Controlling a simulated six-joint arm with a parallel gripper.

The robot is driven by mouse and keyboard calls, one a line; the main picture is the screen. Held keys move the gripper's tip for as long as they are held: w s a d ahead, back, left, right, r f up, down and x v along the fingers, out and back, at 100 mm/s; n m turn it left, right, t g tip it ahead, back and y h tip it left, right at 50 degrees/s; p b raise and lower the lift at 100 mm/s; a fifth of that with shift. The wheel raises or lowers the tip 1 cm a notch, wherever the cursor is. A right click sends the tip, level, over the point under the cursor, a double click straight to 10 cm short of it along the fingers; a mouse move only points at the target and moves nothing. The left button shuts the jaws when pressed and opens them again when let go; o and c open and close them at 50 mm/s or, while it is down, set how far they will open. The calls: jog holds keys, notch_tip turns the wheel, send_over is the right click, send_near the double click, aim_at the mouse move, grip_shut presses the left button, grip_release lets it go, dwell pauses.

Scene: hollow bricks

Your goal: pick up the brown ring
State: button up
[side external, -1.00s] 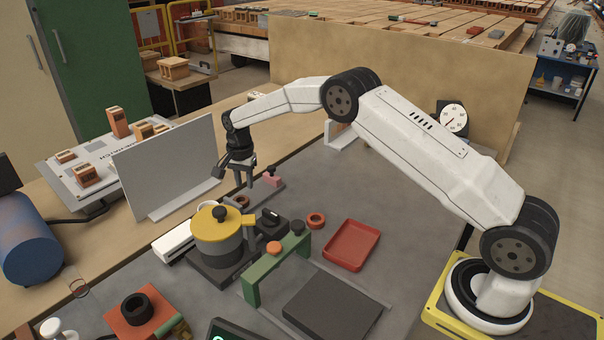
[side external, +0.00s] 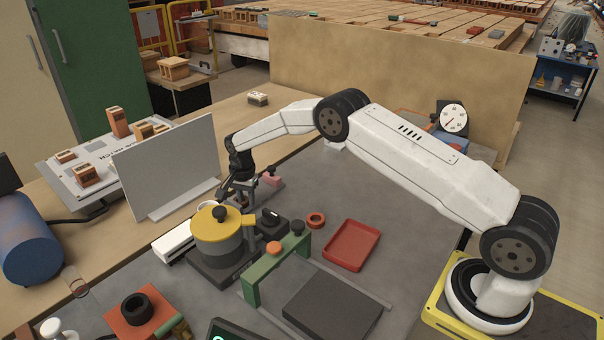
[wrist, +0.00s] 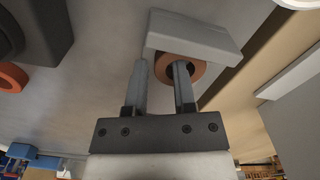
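The brown ring (wrist: 199,72) shows in the wrist view just beyond my fingers, partly covered by a grey block and by my right-hand finger. My gripper (wrist: 161,66) is open, with a clear gap between its fingers. The left finger is outside the ring's left edge; the right one overlaps the ring's opening, but I cannot tell whether it is inside. In the side external view my gripper (side external: 236,192) is low over the table, behind the yellow-lidded pot (side external: 217,238), and the ring is mostly hidden there.
A pink block (side external: 271,180) stands close behind my gripper, and a grey upright panel (side external: 168,165) is to its left. An orange-red ring (side external: 316,220), a red tray (side external: 351,246) and a green bridge-like stand (side external: 275,265) are to the right and front. The grey table behind the tray is clear.

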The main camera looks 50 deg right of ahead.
aim_at(246, 200)
dwell(0.4)
grip_shut()
jog(key=shift+r, duration=0.1)
notch_tip(246, 200, up, 10)
dwell(0.7)
dwell(0.5)
